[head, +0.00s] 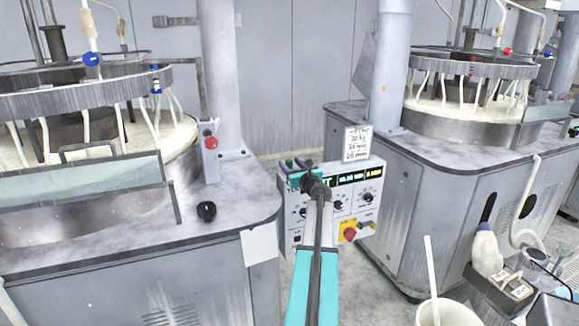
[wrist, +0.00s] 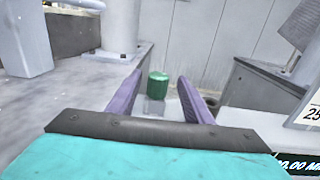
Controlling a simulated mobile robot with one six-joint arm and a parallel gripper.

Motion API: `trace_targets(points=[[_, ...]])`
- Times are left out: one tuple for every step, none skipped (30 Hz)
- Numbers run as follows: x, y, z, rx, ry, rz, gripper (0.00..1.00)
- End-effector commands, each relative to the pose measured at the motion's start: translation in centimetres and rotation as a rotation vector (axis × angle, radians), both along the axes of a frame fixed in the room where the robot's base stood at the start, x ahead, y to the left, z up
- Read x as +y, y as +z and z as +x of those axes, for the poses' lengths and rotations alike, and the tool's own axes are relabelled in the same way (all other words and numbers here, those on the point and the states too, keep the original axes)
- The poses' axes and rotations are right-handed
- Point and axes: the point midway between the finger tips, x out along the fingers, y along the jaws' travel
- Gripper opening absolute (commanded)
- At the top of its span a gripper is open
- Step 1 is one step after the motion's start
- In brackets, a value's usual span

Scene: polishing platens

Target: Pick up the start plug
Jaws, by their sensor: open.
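A green cylinder (wrist: 158,90), which looks like the start plug, shows in the wrist view. It stands upright between the tips of my gripper's two purple fingers (wrist: 160,80) in the picture, seemingly beyond them and not gripped. A pale, translucent square patch lies just below it in the picture. My gripper (head: 291,163) is open. In the head view it is in front of the white control box, and my arm and gripper hide part of the box. I cannot make out the plug clearly in the head view.
The control box (head: 368,198) has dials, a display and a red-yellow switch. Polishing machines stand at left (head: 215,240) and right (head: 385,150), with a narrow gap between. A black knob (head: 206,211) sits on the left machine. A white bucket (head: 445,313) stands at lower right.

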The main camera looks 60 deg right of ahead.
Motion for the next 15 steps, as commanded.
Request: trace_targets(points=[[-0.2, 0.1, 0.2, 0.000, 0.000, 0.000, 0.46], [-0.3, 0.1, 0.4, 0.000, 0.000, 0.000, 0.46], [-0.4, 0.2, 0.6, -0.001, 0.000, 0.001, 0.46], [-0.6, 0.2, 0.8, -0.001, 0.000, 0.001, 0.46], [-0.7, 0.3, 1.1, -0.001, 0.000, 0.001, 0.46], [-0.9, 0.3, 1.4, -0.001, 0.000, 0.001, 0.46], [-1.0, 0.3, 1.7, 0.000, 0.000, 0.001, 0.46], [-1.2, 0.4, 2.0, 0.000, 0.000, 0.001, 0.46], [-1.4, 0.4, 2.3, 0.000, 0.001, 0.001, 0.46], [-1.5, 0.5, 2.6, 0.000, 0.001, 0.001, 0.46], [-1.7, 0.5, 2.9, 0.001, 0.001, 0.001, 0.46], [-1.9, 0.4, 3.1, 0.001, 0.001, 0.001, 0.46], [-2.1, 0.4, 3.3, 0.001, 0.001, 0.001, 0.46], [-2.2, 0.4, 3.5, 0.001, 0.001, 0.001, 0.46], [-2.4, 0.4, 3.7, 0.001, 0.000, 0.001, 0.46]])
